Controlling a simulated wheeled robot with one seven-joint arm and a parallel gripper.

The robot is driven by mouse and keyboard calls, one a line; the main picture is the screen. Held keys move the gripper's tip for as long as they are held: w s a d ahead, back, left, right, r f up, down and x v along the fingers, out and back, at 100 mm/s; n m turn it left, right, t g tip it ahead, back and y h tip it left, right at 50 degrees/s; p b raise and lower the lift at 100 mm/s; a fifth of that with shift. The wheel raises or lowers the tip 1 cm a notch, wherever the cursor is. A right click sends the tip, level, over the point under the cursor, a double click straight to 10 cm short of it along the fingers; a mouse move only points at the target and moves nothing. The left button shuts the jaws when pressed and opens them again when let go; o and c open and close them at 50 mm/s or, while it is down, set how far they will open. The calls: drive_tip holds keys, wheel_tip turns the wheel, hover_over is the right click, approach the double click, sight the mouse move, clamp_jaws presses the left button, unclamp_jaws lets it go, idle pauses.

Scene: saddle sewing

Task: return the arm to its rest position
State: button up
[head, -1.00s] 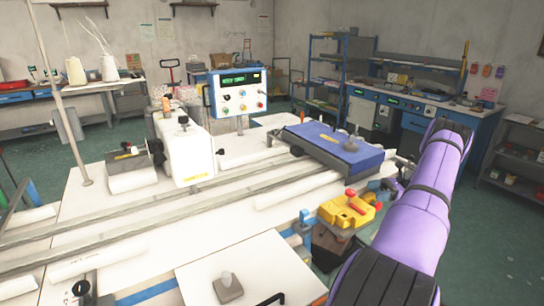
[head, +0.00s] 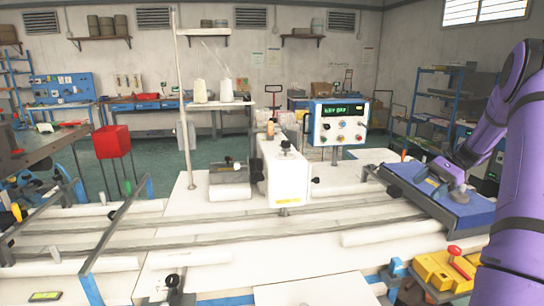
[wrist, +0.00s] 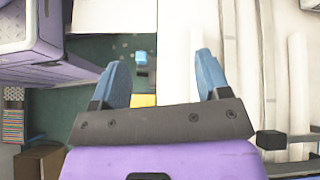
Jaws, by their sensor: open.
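My purple arm (head: 513,170) stands at the right of the head view. It is bent, and its forearm reaches down toward the blue panel (head: 470,208) on the sewing table's right side. In the wrist view my gripper (wrist: 170,75) has two blue fingers spread wide apart. Nothing is between them. Green floor and a white table surface show beyond them.
The white sewing machine (head: 285,172) and its control box (head: 338,122) stand on the white table (head: 215,282). A yellow block with a red knob (head: 443,272) is close to my arm at lower right. A red box (head: 111,142) on a stand is at left.

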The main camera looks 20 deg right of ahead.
drive_tip(key=s+a+r+n+g+h, duration=0.1)
drive_tip(key=s+a+r+n+h, duration=0.15)
drive_tip(key=a+r, duration=0.4)
drive_tip(key=s+a+r+n+h, duration=0.1)
drive_tip(key=a+r+n+h, duration=0.15)
drive_tip(key=a, duration=0.75)
drive_tip(key=s+a+r+n+g+h, duration=0.1)
drive_tip(key=a+r+n+h, duration=0.15)
drive_tip(key=a+r, duration=0.45)
drive_tip(key=s+a+n+t+h, duration=0.1)
drive_tip(key=s+a+n+t, duration=0.1)
drive_tip(key=s+a+n, duration=0.3)
drive_tip(key=s+a+n+t+h, duration=0.2)
drive_tip(key=s+a+n+t, duration=0.1)
drive_tip(key=s+a, duration=0.6)
drive_tip(key=shift+s+r+n+t, duration=0.25)
drive_tip(key=shift+s+n, duration=0.6)
drive_tip(key=shift+s, duration=1.5)
drive_tip(key=shift+h, duration=0.25)
